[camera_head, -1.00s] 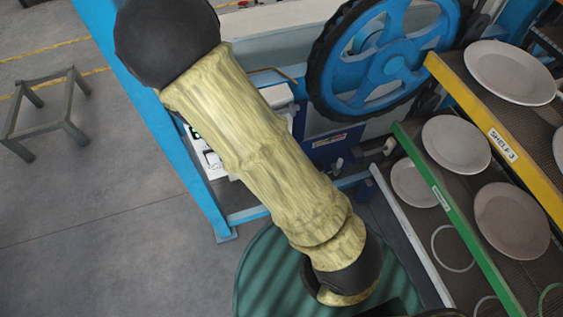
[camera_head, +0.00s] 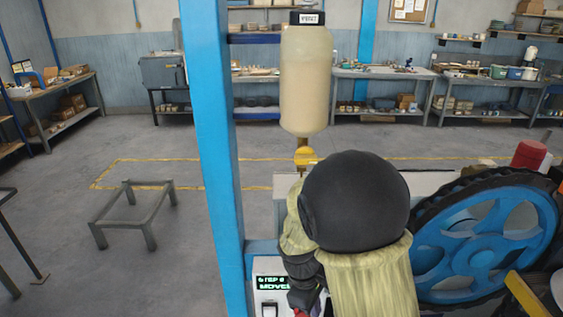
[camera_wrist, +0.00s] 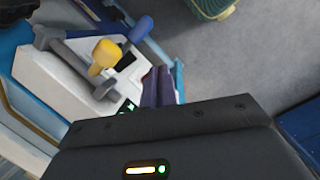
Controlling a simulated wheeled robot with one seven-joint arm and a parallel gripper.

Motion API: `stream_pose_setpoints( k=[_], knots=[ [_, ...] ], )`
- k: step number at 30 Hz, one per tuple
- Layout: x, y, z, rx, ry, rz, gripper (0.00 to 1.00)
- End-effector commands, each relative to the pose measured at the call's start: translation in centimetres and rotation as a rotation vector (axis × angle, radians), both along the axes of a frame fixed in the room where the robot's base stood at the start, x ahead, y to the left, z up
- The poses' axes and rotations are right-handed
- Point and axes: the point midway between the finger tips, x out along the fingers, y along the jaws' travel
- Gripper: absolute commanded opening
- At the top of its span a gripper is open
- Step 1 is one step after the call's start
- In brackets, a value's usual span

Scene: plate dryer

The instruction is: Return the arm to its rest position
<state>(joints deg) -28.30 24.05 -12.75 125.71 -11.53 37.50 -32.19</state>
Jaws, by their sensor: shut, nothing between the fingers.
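My gripper (camera_wrist: 164,78) shows in the wrist view as two dark purplish fingers lying together beyond the black housing. It is shut and holds nothing. A white control box (camera_wrist: 72,85) with a yellow knob (camera_wrist: 104,54) and grey and blue levers lies to the left of the fingers. In the head view my arm is raised close to the camera, with a large black joint and yellowish sleeves. It hides much of the machine, and the fingers cannot be made out there. The control box (camera_head: 268,283), with a green display, stands just left of the arm.
A blue post (camera_head: 210,150) rises left of the arm. A blue handwheel (camera_head: 483,245) stands close on the right. A cream tank (camera_head: 306,80) hangs behind the arm. A low grey frame (camera_head: 135,208) stands on open floor at left. Workbenches line the back wall.

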Motion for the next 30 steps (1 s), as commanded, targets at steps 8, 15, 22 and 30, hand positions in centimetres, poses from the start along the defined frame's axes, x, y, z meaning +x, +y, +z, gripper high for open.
stream_pose_setpoints(
  k=[8, 15, 22, 30],
  knots=[
    [-3.8, -4.5, 3.7, 0.200, -0.215, -0.585, 0.00],
    [-6.5, -6.8, 5.5, 0.299, -0.356, -0.949, 0.00],
    [-6.7, -7.0, 5.6, 0.309, -0.369, -0.991, 0.00],
    [-6.7, -7.0, 5.6, 0.308, -0.368, -0.987, 0.00]
  ],
)
